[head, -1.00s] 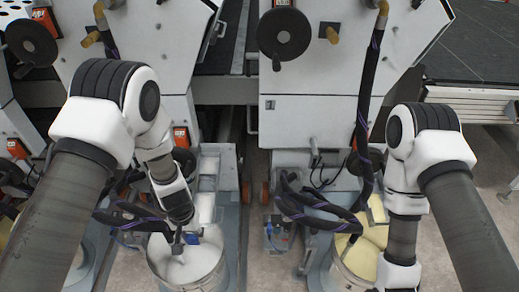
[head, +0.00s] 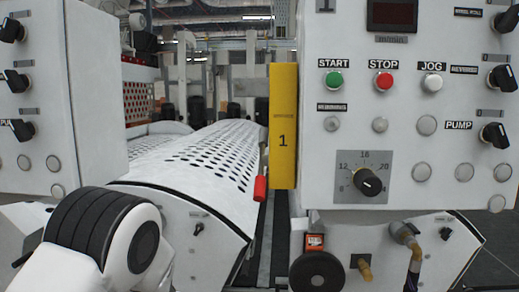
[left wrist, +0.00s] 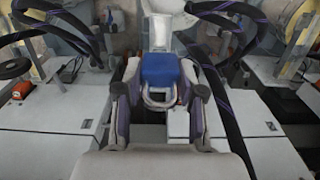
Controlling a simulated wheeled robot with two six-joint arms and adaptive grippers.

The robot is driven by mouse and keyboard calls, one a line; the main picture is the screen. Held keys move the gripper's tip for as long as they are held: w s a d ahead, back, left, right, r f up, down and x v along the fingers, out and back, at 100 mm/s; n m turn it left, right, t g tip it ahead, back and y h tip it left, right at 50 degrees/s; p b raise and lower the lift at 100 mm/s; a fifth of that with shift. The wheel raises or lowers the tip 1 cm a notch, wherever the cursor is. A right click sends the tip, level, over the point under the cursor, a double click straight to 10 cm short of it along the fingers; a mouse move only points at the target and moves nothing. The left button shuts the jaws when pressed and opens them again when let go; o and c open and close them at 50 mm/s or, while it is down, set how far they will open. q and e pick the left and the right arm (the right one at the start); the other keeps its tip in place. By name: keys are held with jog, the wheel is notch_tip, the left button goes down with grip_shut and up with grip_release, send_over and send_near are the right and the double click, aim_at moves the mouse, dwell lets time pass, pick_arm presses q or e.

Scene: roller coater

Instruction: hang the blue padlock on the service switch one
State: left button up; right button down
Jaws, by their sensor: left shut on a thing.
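In the left wrist view my left gripper (left wrist: 160,100) is shut on the blue padlock (left wrist: 159,68). The padlock's blue body sits between the fingers, and its metal shackle (left wrist: 158,99) points toward the camera side. In the head view a yellow switch box marked 1 (head: 284,126) is fixed to the left edge of the right control panel. A red handle (head: 260,188) sticks out at its lower left. Only a joint of my left arm shows in the head view, at the lower left; its gripper is out of that frame. My right gripper is in neither current view.
The right panel (head: 405,230) carries buttons, a dial (head: 368,182) and switches. A handwheel (head: 316,271) and hose fittings jut out below. A perforated white cover (head: 190,165) lies between the panels. Dark hoses (left wrist: 232,90) loop near my left gripper in the left wrist view.

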pick_arm(q)
jog(key=shift+s+d+r, duration=0.1)
jog(key=shift+s+r, duration=0.15)
jog(key=shift+s, duration=0.15)
jog(key=shift+w+f, duration=0.15)
jog(key=shift+w, duration=0.1)
pick_arm(e)
jog(key=shift+s, duration=0.1)
pick_arm(q)
jog(key=shift+s, duration=0.1)
pick_arm(e)
jog(key=shift+s, duration=0.1)
